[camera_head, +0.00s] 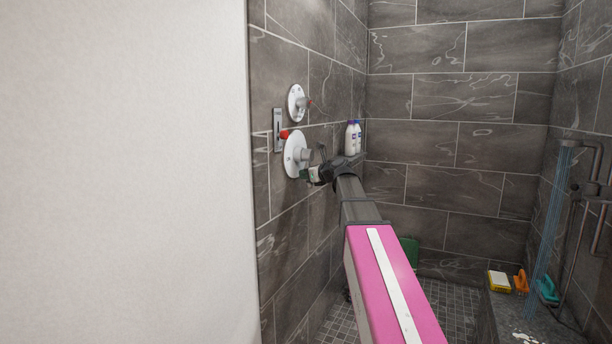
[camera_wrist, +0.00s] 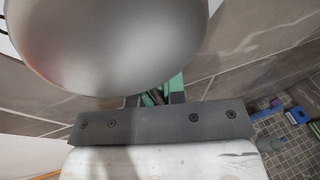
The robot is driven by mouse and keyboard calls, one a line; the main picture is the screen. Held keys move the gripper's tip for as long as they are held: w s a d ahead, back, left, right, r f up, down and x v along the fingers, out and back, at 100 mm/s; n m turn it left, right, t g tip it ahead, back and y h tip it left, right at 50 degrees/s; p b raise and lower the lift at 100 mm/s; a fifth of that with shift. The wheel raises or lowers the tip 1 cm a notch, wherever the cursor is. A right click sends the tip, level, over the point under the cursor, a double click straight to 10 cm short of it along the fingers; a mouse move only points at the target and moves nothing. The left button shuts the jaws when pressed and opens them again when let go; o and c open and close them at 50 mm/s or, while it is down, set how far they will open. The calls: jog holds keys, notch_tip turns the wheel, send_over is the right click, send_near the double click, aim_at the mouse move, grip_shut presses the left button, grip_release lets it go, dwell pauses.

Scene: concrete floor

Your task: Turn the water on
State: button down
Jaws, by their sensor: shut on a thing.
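Two round valves are on the tiled left wall: an upper valve (camera_head: 296,103) and a lower valve (camera_head: 292,154), each with a pale plate and a projecting stem. My gripper (camera_head: 314,174) is at the lower valve, against its lower right side, and is shut on its handle. The hold itself is mostly hidden. In the wrist view a large smooth grey rounded surface (camera_wrist: 110,45), seemingly part of this valve, covers the top left. The green fingers of my gripper (camera_wrist: 158,95) show just below it. Thin blue water streaks (camera_head: 552,205) fall at the right.
A small metal wall plate (camera_head: 278,130) with a red knob (camera_head: 285,134) is close beside the valves. White bottles (camera_head: 352,138) stand in the corner. A yellow sponge (camera_head: 499,281), an orange brush (camera_head: 521,281) and a teal brush (camera_head: 547,290) lie on the right ledge.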

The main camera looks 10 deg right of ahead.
jog(key=c, duration=1.2)
grip_release()
jog(key=v, duration=1.1)
jog(key=shift+w, duration=0.1)
